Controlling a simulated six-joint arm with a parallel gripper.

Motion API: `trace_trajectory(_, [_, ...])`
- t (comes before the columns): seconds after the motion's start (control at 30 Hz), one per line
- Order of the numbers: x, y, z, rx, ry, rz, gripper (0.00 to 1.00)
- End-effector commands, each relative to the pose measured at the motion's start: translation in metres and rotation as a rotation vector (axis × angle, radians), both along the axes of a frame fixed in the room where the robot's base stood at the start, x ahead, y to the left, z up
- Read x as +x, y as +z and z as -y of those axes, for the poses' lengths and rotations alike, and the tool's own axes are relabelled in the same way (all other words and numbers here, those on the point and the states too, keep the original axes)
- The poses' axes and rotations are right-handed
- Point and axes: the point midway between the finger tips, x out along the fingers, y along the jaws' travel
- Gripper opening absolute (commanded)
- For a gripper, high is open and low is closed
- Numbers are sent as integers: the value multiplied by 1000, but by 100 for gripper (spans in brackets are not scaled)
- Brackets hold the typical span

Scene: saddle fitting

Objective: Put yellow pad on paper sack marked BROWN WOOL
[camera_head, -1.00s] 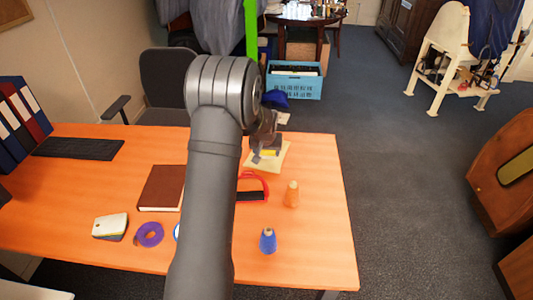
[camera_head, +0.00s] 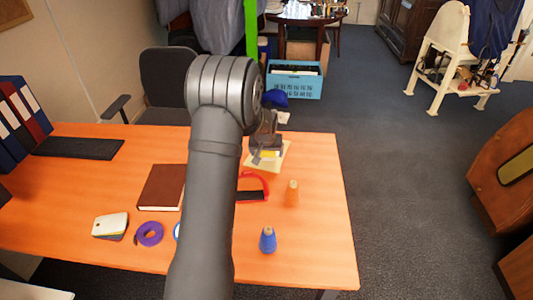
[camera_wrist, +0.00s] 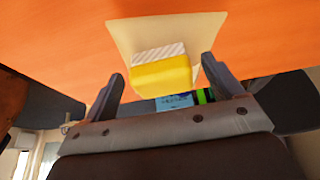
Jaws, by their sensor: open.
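The yellow pad (camera_wrist: 163,74) has a white, finely striped band along one side. It lies over the pale tan paper sack (camera_wrist: 125,35) in the wrist view, and the sack's flat sheet shows around it. No writing on the sack can be read. My gripper (camera_wrist: 162,68) is open, one finger on each side of the pad, with gaps showing. In the head view my gripper (camera_head: 266,148) is over the sack (camera_head: 283,158) at the table's far right, and a little of the yellow pad (camera_head: 268,154) shows below it.
On the orange table (camera_head: 320,215) are a red-handled dark object (camera_head: 250,195), an orange cone (camera_head: 291,194), a blue cone (camera_head: 268,240), a brown book (camera_head: 160,187) and a purple tape roll (camera_head: 149,234). The table's right end is mostly clear.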

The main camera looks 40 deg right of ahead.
Motion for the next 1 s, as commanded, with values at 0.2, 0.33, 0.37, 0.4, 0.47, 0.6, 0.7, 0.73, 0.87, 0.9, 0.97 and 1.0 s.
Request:
trace_trajectory(0.2, [-10,36,-9,-3,0,2,85])
trace_trajectory(0.33, [-17,60,-17,-3,0,2,85])
trace_trajectory(0.37, [-18,65,-18,-3,0,2,85])
trace_trajectory(0.4, [-21,71,-20,-1,0,1,85])
trace_trajectory(0.47, [-23,80,-23,-1,0,1,85])
trace_trajectory(0.6, [-28,96,-28,-1,0,1,85])
trace_trajectory(0.7, [-30,103,-30,-1,0,1,85])
trace_trajectory(0.73, [-31,104,-30,0,0,0,85])
trace_trajectory(0.87, [-32,105,-31,1,0,-1,85])
trace_trajectory(0.9, [-32,106,-31,1,0,-1,85])
trace_trajectory(0.97, [-32,105,-31,1,0,-1,85])
trace_trajectory(1.0, [-32,105,-31,1,0,-1,85])
